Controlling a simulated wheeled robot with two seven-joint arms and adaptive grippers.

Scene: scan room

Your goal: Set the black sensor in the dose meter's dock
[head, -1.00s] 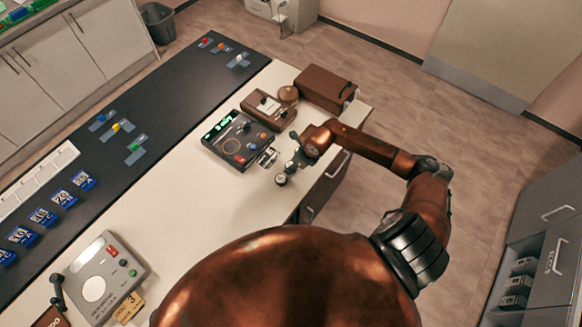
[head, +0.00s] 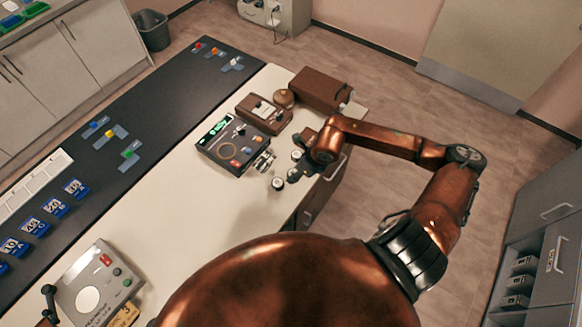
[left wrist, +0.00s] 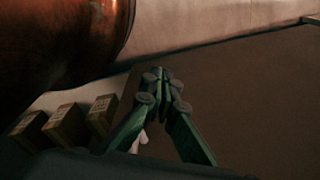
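The dose meter is probably the dark console (head: 233,143) with a lit green display and a ring on its face, on the white counter in the head view. A metal fitting (head: 264,161) sits at its right side; I cannot tell if it is the dock. Two small dark round pieces with pale tops, one in front (head: 278,183) and one behind (head: 296,154), stand right of it; which is the black sensor is unclear. My right gripper (head: 302,170) is beside them, too small to tell its opening. My left gripper (left wrist: 160,76) looks shut and empty in the left wrist view.
A brown box (head: 320,88) and a brown instrument (head: 264,113) stand behind the console. A grey device (head: 98,283) is at the counter's front left. Blue number cards (head: 54,207) lie on the dark mat (head: 150,120). The white counter between the devices is clear.

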